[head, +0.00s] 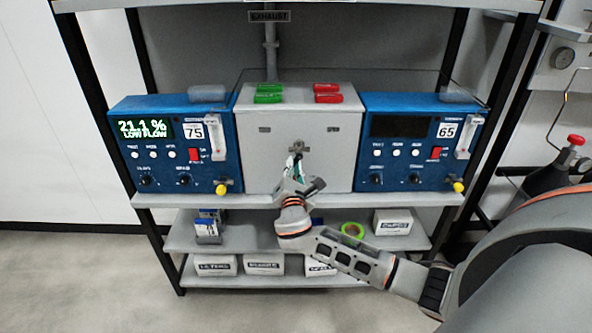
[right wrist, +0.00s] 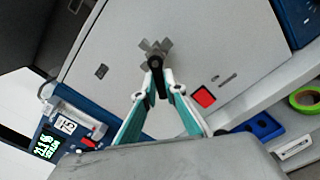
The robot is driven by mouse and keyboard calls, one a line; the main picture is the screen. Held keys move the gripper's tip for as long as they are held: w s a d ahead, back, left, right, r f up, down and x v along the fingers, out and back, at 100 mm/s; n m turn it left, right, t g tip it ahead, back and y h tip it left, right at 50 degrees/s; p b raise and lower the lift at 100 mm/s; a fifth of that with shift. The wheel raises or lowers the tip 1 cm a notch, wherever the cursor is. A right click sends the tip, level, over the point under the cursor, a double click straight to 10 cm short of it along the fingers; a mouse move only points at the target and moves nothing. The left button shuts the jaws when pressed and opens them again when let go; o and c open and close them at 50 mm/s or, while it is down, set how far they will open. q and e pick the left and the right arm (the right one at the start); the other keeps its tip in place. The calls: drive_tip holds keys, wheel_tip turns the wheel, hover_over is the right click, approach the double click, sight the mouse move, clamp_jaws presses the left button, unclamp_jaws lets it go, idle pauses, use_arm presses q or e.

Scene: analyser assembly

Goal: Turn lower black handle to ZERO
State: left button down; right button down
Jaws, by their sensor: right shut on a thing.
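The lower black handle (right wrist: 154,66) is on the front of the grey box (head: 262,145) between two blue analysers. In the right wrist view it stands out from a grey cross-shaped fitting (right wrist: 156,48). My right gripper (right wrist: 155,88), with teal and white fingers, is shut on the handle. In the head view the right gripper (head: 297,161) is at the lower middle of the box front and hides most of the handle. The handle's exact setting and any ZERO mark cannot be read. My left gripper is not in view.
The left analyser (head: 125,105) is lit and reads 21.1 % LOW FLOW; the right analyser's (head: 365,106) display is dark. Green clips (head: 268,93) and red clips (head: 327,93) lie on the box. Shelves below hold small boxes (head: 393,222) and a green tape roll (head: 352,230).

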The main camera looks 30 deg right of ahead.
drive_tip(key=m+b, duration=0.1)
drive_tip(key=m, duration=0.2)
drive_tip(key=r+m+b, duration=0.1)
drive_tip(key=m, duration=0.3)
drive_tip(key=a+r+m+b, duration=0.1)
drive_tip(key=m, duration=0.3)
drive_tip(key=shift+w+r+b, duration=0.15)
drive_tip(key=shift+w+b, duration=0.15)
drive_tip(key=shift+w, duration=0.05)
idle(0.3)
drive_tip(key=c, duration=2.1)
unclamp_jaws()
drive_tip(key=v, duration=1.2)
